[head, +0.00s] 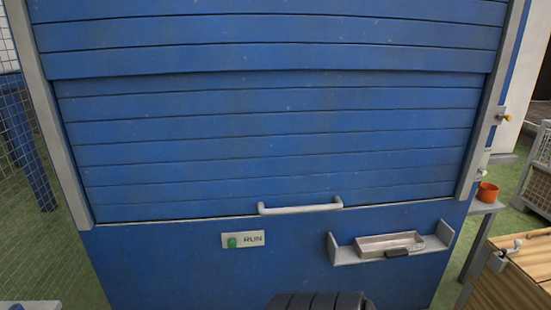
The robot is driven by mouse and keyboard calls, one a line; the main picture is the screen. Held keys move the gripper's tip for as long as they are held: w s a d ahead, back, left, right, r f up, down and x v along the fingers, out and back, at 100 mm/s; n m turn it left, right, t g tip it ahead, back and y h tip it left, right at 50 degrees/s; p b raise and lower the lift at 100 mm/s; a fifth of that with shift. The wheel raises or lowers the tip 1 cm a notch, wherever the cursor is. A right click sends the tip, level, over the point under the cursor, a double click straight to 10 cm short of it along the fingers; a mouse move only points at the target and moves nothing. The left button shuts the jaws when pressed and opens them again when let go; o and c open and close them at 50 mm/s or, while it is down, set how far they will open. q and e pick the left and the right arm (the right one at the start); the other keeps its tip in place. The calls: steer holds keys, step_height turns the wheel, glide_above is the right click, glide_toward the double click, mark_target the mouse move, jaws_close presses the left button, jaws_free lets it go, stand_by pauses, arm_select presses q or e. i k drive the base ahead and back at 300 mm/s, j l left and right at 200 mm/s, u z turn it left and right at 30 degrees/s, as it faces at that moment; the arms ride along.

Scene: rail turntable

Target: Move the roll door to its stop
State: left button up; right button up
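The blue slatted roll door (270,140) fills most of the head view. It is down, with its lower edge close to the blue panel (160,260) below. A light grey bar handle (300,208) sits at the middle of the door's lower edge. Grey guide rails frame it, one on the left (50,120) and one on the right (490,115). Neither of my grippers shows in this view.
Below the door are a RUN plate with a green button (232,241) and a grey shelf with a tray (390,243). At right stand an orange pot (487,192) on a small table and a wooden crate (510,280). Wire mesh fencing (20,130) stands at left.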

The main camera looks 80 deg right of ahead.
mark_target(157, 146)
steer(key=z, duration=2.5)
